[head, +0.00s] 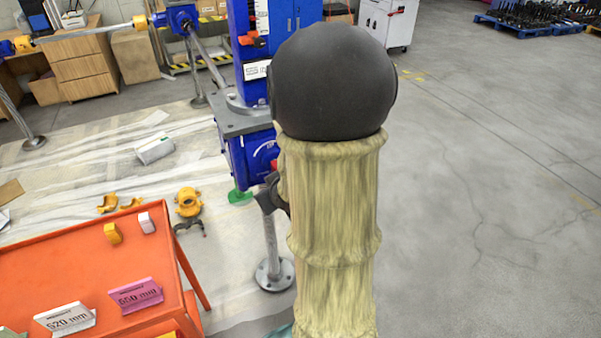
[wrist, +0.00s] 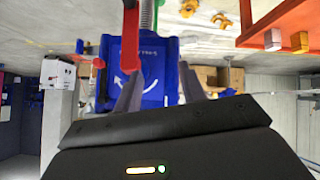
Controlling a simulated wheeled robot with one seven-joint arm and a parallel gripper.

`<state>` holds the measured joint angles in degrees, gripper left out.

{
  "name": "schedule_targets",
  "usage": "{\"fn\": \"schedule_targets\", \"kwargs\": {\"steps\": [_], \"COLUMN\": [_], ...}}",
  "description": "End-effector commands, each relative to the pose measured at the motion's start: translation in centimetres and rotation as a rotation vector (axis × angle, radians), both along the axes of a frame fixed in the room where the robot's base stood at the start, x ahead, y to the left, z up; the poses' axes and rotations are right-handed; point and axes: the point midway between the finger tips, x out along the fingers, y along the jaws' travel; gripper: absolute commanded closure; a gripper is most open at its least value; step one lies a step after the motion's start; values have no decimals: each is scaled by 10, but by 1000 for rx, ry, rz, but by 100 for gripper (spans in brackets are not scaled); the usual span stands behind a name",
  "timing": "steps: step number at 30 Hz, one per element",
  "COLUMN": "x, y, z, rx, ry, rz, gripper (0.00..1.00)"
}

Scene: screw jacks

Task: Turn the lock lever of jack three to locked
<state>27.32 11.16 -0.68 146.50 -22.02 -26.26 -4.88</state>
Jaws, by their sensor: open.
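A blue jack housing (head: 245,160) with a white curved arrow stands left of my arm in the head view. It fills the middle of the wrist view (wrist: 158,60), which looks upside down. A red lever (wrist: 130,40) shows on its face there, beside the threaded screw; only a bit of red shows in the head view (head: 274,164). No number three is readable. My gripper (wrist: 160,85) is open, its two grey fingers spread in front of the housing with nothing seen between them. In the head view my arm hides most of it. Whether a finger touches the lever I cannot tell.
An orange table (head: 60,270) with a white 520 mm sign (head: 65,318) and a pink 650 mm sign (head: 136,294) stands at lower left. Yellow clamps (head: 188,201) lie on the floor sheet. A steel foot (head: 274,273) stands below the jack.

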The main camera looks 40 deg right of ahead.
Motion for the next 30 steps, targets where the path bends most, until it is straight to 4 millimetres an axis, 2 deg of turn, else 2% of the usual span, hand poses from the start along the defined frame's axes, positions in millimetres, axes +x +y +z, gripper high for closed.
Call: {"fn": "schedule_targets", "kwargs": {"steps": [1,7,13,16,20,30], "x": [1,-3,-28,-42,-52,-52], "y": [-20,-77,-118,-130,-136,-136], "z": [-23,-49,-65,-66,-62,-58], "rx": [-20,-104,-172,-194,-211,-213], "ry": [-54,-297,-543,-637,-701,-710], "rz": [-7,15,31,33,37,39], "gripper": [59,59,59,59,59,59]}}
